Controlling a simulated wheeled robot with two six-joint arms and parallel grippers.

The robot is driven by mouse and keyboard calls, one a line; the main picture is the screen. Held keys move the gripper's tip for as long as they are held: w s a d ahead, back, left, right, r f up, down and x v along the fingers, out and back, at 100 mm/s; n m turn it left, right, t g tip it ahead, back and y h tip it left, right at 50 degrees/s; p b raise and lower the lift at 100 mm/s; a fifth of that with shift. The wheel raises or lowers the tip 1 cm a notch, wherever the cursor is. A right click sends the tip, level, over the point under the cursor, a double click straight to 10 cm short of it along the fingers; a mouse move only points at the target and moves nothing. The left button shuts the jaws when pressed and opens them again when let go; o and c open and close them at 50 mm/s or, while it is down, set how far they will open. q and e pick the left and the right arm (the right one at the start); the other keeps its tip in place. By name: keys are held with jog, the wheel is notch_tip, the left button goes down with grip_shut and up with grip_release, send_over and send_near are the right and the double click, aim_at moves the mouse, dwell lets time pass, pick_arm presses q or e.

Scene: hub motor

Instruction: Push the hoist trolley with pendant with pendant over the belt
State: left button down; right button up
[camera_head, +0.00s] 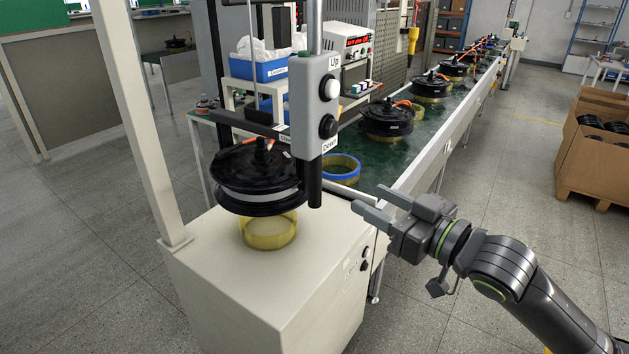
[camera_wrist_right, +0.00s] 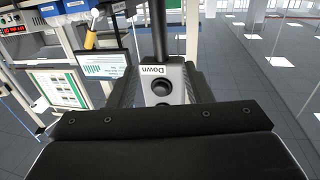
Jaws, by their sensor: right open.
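I cannot tell whether motor and ring touch. The green belt (camera_head: 375,172) runs away behind. My right gripper (camera_head: 365,198) is open and empty, right of and below the pendant, apart from it. In the right wrist view, the pendant's Down end (camera_wrist_right: 162,84) is ahead, between the fingers in the picture. My left gripper is out of view.
The white cabinet (camera_head: 265,300) fills the lower middle. A post (camera_head: 130,120) rises at its left. A blue-edged ring (camera_head: 340,168) sits at the belt's near end, with several motors (camera_head: 386,118) farther along. Cardboard boxes (camera_head: 590,165) stand right; floor between is clear.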

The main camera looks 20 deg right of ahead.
aim_at(320, 172)
jog(key=p+x, duration=0.2)
jog(key=x, duration=1.2)
jog(key=shift+w, duration=0.25)
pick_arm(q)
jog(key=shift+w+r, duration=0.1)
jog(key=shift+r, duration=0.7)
pick_arm(e)
jog(key=shift+c, duration=0.5)
grip_shut()
